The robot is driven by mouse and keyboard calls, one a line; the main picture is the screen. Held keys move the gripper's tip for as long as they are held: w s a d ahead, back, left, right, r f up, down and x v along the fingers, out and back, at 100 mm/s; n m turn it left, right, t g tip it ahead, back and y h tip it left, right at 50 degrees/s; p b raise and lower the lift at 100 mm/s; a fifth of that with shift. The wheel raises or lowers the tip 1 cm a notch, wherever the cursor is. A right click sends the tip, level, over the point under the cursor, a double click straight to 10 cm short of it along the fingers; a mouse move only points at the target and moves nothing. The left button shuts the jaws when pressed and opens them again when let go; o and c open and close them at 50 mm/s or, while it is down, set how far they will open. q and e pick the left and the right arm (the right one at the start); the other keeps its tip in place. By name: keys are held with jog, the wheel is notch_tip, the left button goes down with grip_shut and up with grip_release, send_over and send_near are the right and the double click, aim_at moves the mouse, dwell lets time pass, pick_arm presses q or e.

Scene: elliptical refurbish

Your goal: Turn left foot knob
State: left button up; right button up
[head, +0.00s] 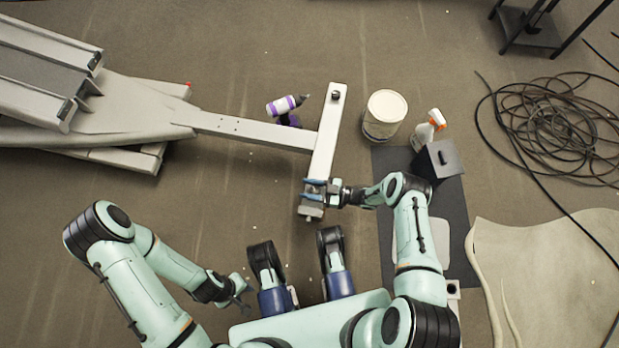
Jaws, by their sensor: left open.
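A pale T-shaped foot bar (325,140) belongs to a machine on the floor, its crossbar running away from me. A dark knob (336,95) sits at the far end of the crossbar. My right gripper (315,189) is at the near end of the crossbar, with its blue fingertips over the bar. Any knob there is hidden by the fingers, and I cannot tell if they are closed on something. My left gripper (243,287) is open and empty, low and to the left, well apart from the bar.
The machine's grey frame (120,105) lies at the left. A purple-and-white bottle (283,105) is beside the beam. A white bucket (384,113), a spray bottle (427,130) and a black box (440,160) stand at the right. Coiled cable (560,125) lies beyond.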

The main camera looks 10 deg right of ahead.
jog(key=shift+s+n+g+y, duration=0.1)
jog(key=shift+n+g+y, duration=0.25)
jog(key=shift+n+g, duration=0.65)
jog(key=shift+s+n+g+y, duration=0.1)
jog(key=shift+n+g+y, duration=0.4)
jog(key=shift+g, duration=0.9)
jog(key=o, duration=1)
jog(key=shift+c, duration=0.2)
jog(key=s+d, duration=0.2)
jog(key=d, duration=1.1)
jog(key=shift+d, duration=0.1)
